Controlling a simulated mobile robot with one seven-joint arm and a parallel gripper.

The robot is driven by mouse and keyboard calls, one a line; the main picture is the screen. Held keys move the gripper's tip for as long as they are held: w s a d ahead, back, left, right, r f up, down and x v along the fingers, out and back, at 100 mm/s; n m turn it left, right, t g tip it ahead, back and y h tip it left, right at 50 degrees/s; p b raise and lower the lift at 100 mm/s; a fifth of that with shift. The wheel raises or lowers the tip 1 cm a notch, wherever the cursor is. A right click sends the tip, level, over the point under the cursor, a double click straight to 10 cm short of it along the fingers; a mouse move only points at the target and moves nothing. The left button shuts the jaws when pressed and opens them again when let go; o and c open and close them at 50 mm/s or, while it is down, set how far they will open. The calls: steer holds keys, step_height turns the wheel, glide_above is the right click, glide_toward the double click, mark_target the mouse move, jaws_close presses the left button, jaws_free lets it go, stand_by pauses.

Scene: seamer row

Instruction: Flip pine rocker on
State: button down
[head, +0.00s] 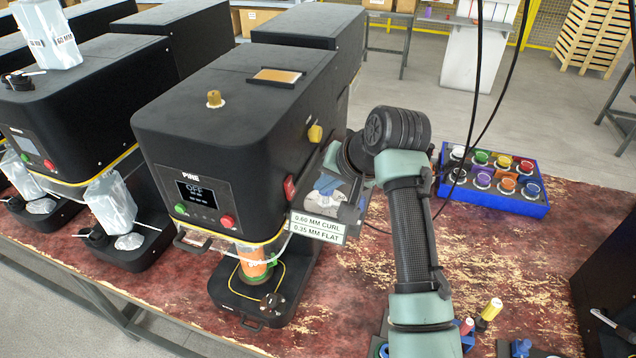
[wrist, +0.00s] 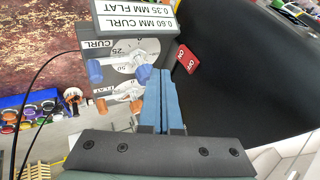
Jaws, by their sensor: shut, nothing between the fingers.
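The Pine seamer (head: 205,120) is a black machine in the middle of the head view; its small screen (head: 196,194) reads OFF. Its red rocker (head: 290,187) is on the right side wall, near the front. In the wrist view the rocker (wrist: 187,59), marked ON and OFF, sits on the black wall just right of and beyond my fingertips. My gripper (wrist: 159,73) has blue fingers pressed together, with nothing between them. In the head view it is largely hidden among the dial panel and my arm, beside the machine. I see no contact with the rocker.
A dial panel (wrist: 125,55) with blue and orange pointers, marked CURL and FLAT, stands close beside my fingers. A sign (head: 318,227) hangs below it. A yellow knob (head: 315,133) juts from the side wall. A blue rack (head: 492,200) of coloured pots stands right.

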steer(key=a+b+v, duration=0.1)
steer(key=b+v, duration=0.1)
steer(key=v, duration=0.5)
steer(key=shift+s+d+r, duration=0.2)
steer(key=shift+r, duration=0.3)
steer(key=shift+b, duration=0.3)
